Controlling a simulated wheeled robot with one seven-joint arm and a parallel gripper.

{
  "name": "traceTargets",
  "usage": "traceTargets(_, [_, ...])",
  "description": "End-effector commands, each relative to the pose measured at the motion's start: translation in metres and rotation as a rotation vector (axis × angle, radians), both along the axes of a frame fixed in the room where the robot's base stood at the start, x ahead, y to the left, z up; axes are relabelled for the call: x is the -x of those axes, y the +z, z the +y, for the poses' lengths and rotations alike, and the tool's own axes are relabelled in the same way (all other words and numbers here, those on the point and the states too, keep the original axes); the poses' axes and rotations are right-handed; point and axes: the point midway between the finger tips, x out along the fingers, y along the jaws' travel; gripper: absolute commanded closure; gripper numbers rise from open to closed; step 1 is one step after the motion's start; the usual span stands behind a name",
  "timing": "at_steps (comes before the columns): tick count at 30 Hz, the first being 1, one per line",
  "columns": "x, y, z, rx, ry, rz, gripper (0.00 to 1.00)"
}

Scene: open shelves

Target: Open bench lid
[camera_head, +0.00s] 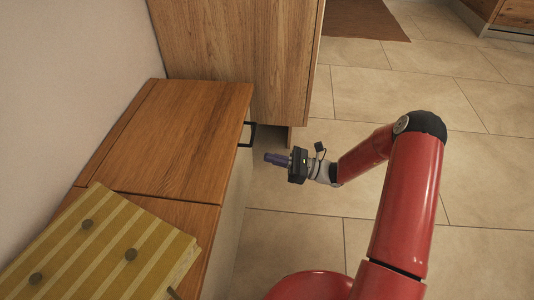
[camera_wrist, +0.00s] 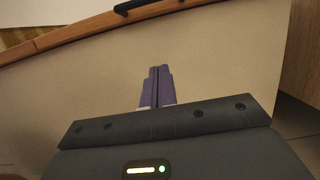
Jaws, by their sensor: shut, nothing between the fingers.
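The wooden bench (camera_head: 225,240) stands along the wall at the left in the head view. Its far lid (camera_head: 175,145) lies flat and closed, with a black handle (camera_head: 247,134) at its front edge. The handle also shows at the top of the wrist view (camera_wrist: 145,8), above the bench's pale front panel (camera_wrist: 230,65). My gripper (camera_head: 268,158) is just in front of the bench, to the right of the handle and a little below it in the picture. Its purple fingers (camera_wrist: 158,75) are shut and empty, apart from the handle.
A striped yellow cushion (camera_head: 105,250) lies on the near part of the bench. A tall wooden cabinet (camera_head: 235,50) stands just beyond the bench's far end. Tiled floor (camera_head: 300,240) lies open to the right, with a brown rug (camera_head: 365,18) at the back.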

Motion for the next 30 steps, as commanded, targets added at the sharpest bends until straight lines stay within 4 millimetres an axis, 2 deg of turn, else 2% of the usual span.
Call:
traceTargets(9, [-0.004, 0.016, 0.066, 0.001, 0.005, -0.002, 1.00])
traceTargets(12, [-0.006, 0.023, 0.082, 0.002, 0.003, -0.004, 1.00])
traceTargets(15, [-0.006, 0.041, 0.080, 0.002, 0.000, -0.004, 1.00])
traceTargets(19, [-0.006, 0.054, 0.079, 0.002, 0.000, -0.003, 1.00])
traceTargets(30, [-0.006, 0.060, 0.079, 0.002, 0.000, -0.001, 1.00])
